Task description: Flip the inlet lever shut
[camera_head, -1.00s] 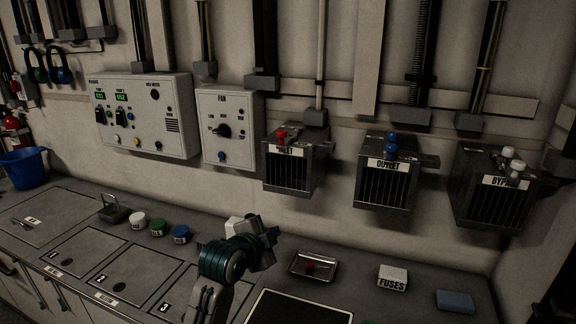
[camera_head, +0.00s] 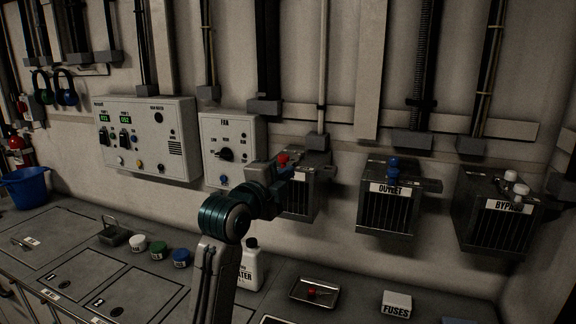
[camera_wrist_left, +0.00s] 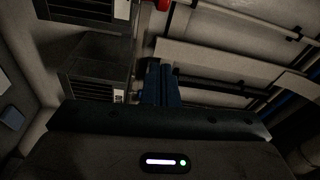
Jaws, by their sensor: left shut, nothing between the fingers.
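The inlet box (camera_head: 304,197) is the leftmost of the three wall-mounted vented boxes. Its red lever knob (camera_head: 283,159) shows at its top left, just above my left gripper (camera_head: 283,172). My arm covers the left part of the box and most of its label. The rest of the lever is hidden, and I cannot tell whether the gripper touches it. In the left wrist view, the shut, empty fingers (camera_wrist_left: 160,84) point ahead, and a red piece (camera_wrist_left: 162,4) shows at the top edge. My right gripper is not in view.
The outlet box (camera_head: 386,207) with blue knobs and the bypass box (camera_head: 493,222) with white knobs hang to the right. The fan panel (camera_head: 229,150) is close on the left. A white bottle (camera_head: 251,268) stands on the bench behind my arm.

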